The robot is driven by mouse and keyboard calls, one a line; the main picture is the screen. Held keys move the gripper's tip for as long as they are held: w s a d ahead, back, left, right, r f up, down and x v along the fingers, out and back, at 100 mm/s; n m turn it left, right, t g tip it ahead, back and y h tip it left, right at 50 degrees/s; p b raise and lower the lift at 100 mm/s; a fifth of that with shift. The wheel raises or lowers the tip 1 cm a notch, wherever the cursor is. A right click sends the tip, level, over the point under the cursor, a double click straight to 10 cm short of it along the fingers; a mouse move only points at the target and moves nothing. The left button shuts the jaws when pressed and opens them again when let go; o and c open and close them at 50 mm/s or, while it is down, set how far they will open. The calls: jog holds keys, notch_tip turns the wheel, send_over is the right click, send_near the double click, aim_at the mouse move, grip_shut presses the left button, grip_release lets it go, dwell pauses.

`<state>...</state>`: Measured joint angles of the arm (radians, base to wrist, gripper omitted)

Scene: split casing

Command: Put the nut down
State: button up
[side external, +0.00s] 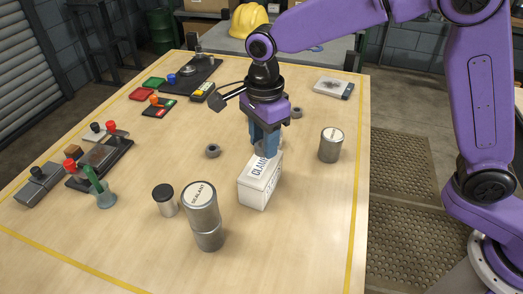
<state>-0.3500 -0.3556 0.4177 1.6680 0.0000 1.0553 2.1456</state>
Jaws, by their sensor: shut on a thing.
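My gripper (264,150) points down at the middle of the table, with its blue fingers shut on a small grey nut (261,147). The nut is mostly hidden by the fingers. The fingertips are at the back end of a white box (259,187) with lettering on its top. I cannot tell whether the nut touches the box. One loose grey nut (213,151) lies on the table to the left of the gripper. Another grey nut (297,112) lies behind and to the right.
Stacked cans, the upper marked SEALANT (202,205), and a dark-lidded jar (165,200) stand front left. A grey can (331,146) stands right. Fixtures (100,160) with coloured knobs line the left side. Bare wood (300,240) is clear at front right.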

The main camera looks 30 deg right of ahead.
aim_at(261, 164)
jog(key=shift+w+a+f, duration=0.1)
jog(key=shift+w+f, duration=0.05)
jog(key=shift+f, duration=0.8)
jog(key=shift+w+a+f, duration=0.1)
jog(key=shift+f, duration=0.8)
jog(key=shift+f, duration=0.15)
jog(key=o, duration=1.1)
notch_tip(261, 164, up, 12)
jog(key=shift+r, duration=0.2)
jog(key=s+d+f+n, duration=0.2)
jog(key=s+d+n, duration=0.6)
jog(key=n, duration=0.1)
jog(key=s+d+f+n, duration=0.3)
jog(key=s+d+n, duration=0.5)
jog(key=s+n, duration=0.1)
jog(key=s+d+f+n, duration=0.3)
jog(key=s+d+n, duration=0.6)
jog(key=n, duration=0.2)
jog(key=shift+s, duration=0.2)
